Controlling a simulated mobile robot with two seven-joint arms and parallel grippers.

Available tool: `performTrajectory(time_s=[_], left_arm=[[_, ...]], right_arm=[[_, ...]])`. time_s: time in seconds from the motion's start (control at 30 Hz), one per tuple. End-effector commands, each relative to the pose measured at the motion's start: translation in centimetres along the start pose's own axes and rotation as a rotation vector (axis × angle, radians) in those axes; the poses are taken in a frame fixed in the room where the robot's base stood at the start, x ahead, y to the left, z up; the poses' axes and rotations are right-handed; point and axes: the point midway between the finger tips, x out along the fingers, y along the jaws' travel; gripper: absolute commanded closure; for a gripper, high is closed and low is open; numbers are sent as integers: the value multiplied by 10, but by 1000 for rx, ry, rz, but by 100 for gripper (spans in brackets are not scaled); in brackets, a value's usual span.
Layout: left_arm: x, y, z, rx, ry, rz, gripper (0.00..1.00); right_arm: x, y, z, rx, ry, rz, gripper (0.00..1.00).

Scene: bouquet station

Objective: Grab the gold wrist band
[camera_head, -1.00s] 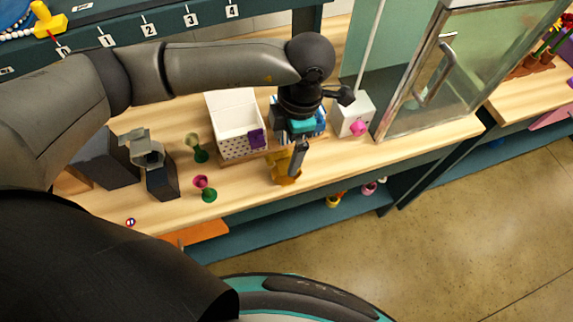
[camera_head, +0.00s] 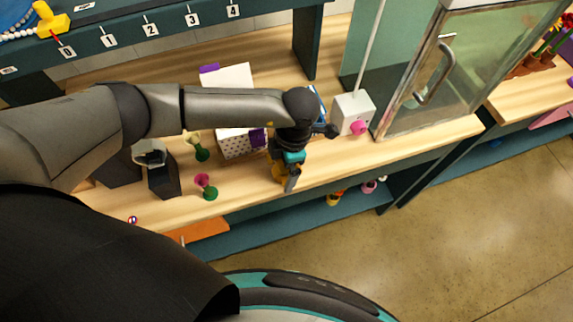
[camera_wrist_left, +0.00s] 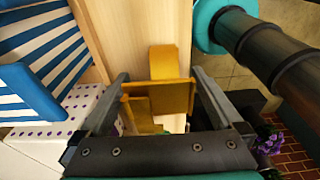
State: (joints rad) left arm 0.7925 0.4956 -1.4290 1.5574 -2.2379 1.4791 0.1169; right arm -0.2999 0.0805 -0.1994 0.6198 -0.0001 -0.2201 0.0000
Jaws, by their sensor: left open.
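The gold wrist band (camera_head: 278,171) is on the wooden worktop near its front edge, partly hidden by my left gripper (camera_head: 291,181). In the left wrist view the gold band (camera_wrist_left: 163,92) shows as folded, flat gold pieces between my left gripper's (camera_wrist_left: 161,82) two fingers. The fingers are apart, one on each side of the gold band. I cannot tell whether either finger touches it. My right gripper is not in view.
A white dotted box (camera_head: 238,144) stands left of my left gripper. A white cube with a pink knob (camera_head: 353,114) and a glass-door cabinet (camera_head: 432,85) are to the right. Two small green-based cups, one pink (camera_head: 206,187), stand left. A blue-and-white striped thing (camera_wrist_left: 45,50) lies close by.

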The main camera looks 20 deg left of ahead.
Motion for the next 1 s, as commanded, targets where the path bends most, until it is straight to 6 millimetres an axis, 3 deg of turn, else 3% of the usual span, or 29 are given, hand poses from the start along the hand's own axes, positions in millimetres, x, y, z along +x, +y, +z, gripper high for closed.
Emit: performTrajectory(time_s=[0.1,0.83,1.0], left_arm=[[0,0,0,0,0,0,1],[-1,0,0,-1,0,0,83],[-1,0,0,-1,0,0,84]], right_arm=[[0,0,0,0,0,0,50],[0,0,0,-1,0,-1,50],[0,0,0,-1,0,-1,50]])
